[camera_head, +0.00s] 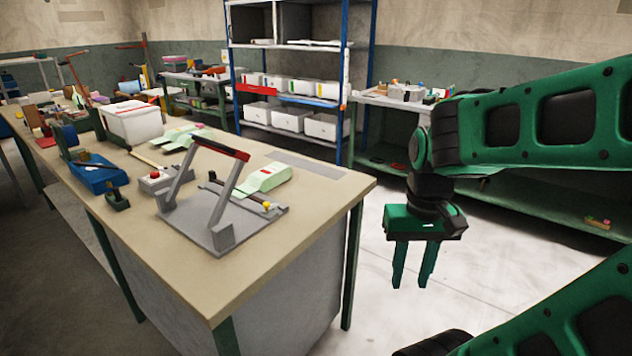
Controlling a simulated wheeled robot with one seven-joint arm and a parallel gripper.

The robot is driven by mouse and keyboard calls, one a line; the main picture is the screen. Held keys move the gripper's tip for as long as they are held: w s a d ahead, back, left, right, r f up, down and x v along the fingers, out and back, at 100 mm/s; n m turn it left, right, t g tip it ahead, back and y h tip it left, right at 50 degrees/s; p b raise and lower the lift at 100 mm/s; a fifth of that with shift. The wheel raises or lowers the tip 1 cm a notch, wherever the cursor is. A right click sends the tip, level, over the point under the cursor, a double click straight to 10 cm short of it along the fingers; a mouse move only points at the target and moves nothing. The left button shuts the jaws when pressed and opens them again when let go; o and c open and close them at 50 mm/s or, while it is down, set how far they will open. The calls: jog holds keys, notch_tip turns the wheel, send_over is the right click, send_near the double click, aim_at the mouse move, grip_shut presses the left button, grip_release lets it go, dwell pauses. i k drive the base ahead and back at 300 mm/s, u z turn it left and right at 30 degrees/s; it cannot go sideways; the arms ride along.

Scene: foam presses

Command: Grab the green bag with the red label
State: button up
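A pale green bag (265,178) lies on the workbench, behind and right of a grey metal press frame (213,235). A small reddish mark seems to show on its top. A second pale green bag (178,140) lies farther back, next to the white box, with a small pinkish mark near its far end. I cannot tell the marks' details at this size. My gripper (411,283) hangs fingers down over the floor, right of the bench and clear of both bags. Its two fingers are apart with nothing between them.
The workbench (325,187) also holds a white box (132,120), a blue tool (95,173) and a small grey box with a red button (155,179). The press's raised bar stands near the closer bag. A shelf rack (345,80) stands behind. The floor under my gripper is clear.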

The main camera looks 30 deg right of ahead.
aim_at(266, 179)
jog(key=z, duration=0.65)
jog(key=k, duration=0.8)
jog(key=z, duration=1)
jog(key=i, duration=1.55)
jog(key=u, duration=0.8)
jog(key=i, duration=1)
jog(key=u, duration=0.9)
jog(key=i, duration=0.35)
jog(key=u, duration=0.2)
